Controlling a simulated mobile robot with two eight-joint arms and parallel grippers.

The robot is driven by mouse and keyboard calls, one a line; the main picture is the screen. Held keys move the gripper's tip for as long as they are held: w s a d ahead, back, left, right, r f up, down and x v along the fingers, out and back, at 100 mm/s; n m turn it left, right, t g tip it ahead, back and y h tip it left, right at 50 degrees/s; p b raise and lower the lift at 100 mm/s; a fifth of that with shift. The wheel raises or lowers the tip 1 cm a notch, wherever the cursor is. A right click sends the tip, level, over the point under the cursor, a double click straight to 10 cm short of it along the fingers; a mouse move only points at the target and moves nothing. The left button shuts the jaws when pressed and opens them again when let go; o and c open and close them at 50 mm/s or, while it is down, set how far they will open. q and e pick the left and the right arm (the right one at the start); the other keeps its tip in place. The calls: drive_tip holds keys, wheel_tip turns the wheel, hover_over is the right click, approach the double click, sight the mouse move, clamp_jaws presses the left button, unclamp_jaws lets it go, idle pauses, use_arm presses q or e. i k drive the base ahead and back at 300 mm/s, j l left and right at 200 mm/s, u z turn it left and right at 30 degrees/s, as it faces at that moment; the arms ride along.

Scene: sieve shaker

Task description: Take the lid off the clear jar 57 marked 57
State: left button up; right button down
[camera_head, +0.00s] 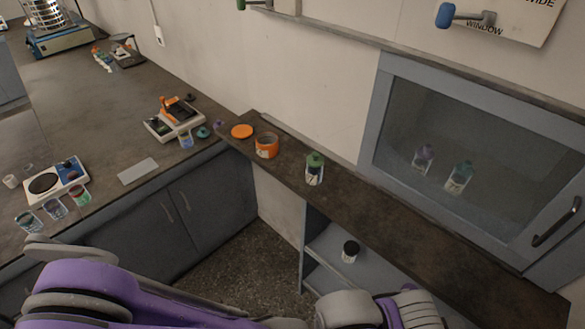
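A clear jar with a green lid (314,168) stands upright on the narrow dark counter at the middle. A mark like a 7 shows on its front; I cannot read whether it says 57. Other jars are a purple-lidded jar (423,159) and a teal-lidded jar (459,177) behind the glass, and a black-lidded jar (350,251) on the shelf below. Their marks are too small to read for certain. Neither gripper's fingertips show.
An orange tub (266,146) with an orange lid (242,131) beside it stands left of the green-lidded jar. A glass-fronted cabinet (386,66) stands at right. The counter's right part is clear.

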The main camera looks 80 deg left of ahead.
sight(313, 177)
drive_tip(key=u, duration=2.75)
